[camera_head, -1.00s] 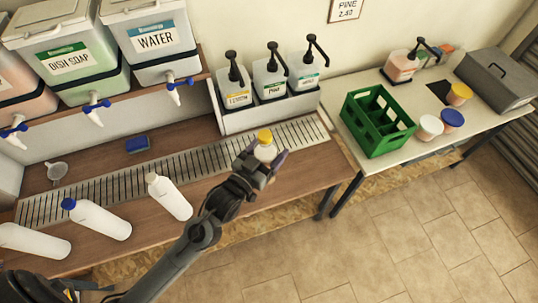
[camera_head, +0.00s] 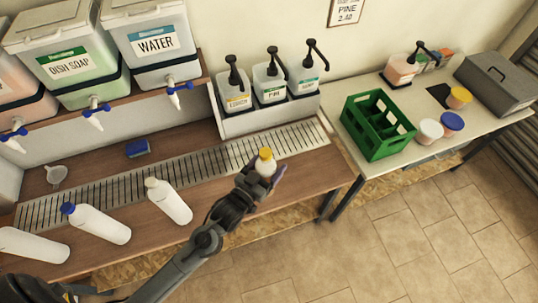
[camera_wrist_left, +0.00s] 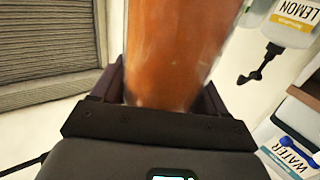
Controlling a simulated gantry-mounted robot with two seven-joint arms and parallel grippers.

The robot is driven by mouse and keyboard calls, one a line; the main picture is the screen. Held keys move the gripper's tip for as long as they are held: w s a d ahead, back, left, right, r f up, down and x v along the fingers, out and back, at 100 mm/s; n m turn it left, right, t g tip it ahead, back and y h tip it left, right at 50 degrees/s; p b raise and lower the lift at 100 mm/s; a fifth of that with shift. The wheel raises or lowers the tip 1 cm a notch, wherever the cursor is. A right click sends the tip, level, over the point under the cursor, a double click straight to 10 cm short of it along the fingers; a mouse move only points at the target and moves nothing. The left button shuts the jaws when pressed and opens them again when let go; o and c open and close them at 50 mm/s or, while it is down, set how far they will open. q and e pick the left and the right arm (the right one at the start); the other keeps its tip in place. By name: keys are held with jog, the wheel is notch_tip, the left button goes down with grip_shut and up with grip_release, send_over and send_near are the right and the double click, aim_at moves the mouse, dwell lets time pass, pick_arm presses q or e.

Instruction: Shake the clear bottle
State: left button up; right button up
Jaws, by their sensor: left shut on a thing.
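The clear bottle (camera_head: 265,166) with a yellow cap is in my left gripper (camera_head: 268,175), above the front edge of the counter in the head view. The gripper is shut around its body, and the cap points up. In the left wrist view the bottle (camera_wrist_left: 175,50) fills the middle and its contents look orange-brown. The left gripper's dark fingers (camera_wrist_left: 165,95) lie on either side of it. The bottle's lower part is hidden by the gripper in the head view. My right gripper is not in view.
Several white bottles (camera_head: 168,201) stand on the wooden counter at left, beside the drain grate (camera_head: 130,181). Pump dispensers (camera_head: 270,83) stand in a rack behind. A green crate (camera_head: 377,124) and lidded tubs (camera_head: 428,131) are on the right table. Open floor lies in front.

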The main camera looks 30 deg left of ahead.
aim_at(263, 159)
pick_arm(q)
notch_tip(263, 159, up, 8)
jog(key=shift+s+d, duration=0.1)
jog(key=f, duration=0.7)
jog(key=shift+w+a, duration=0.2)
jog(key=shift+w, duration=0.1)
jog(key=shift+s+d+f, duration=0.15)
jog(key=shift+s+f, duration=0.05)
jog(key=shift+s, duration=0.05)
jog(key=shift+w+r, duration=0.15)
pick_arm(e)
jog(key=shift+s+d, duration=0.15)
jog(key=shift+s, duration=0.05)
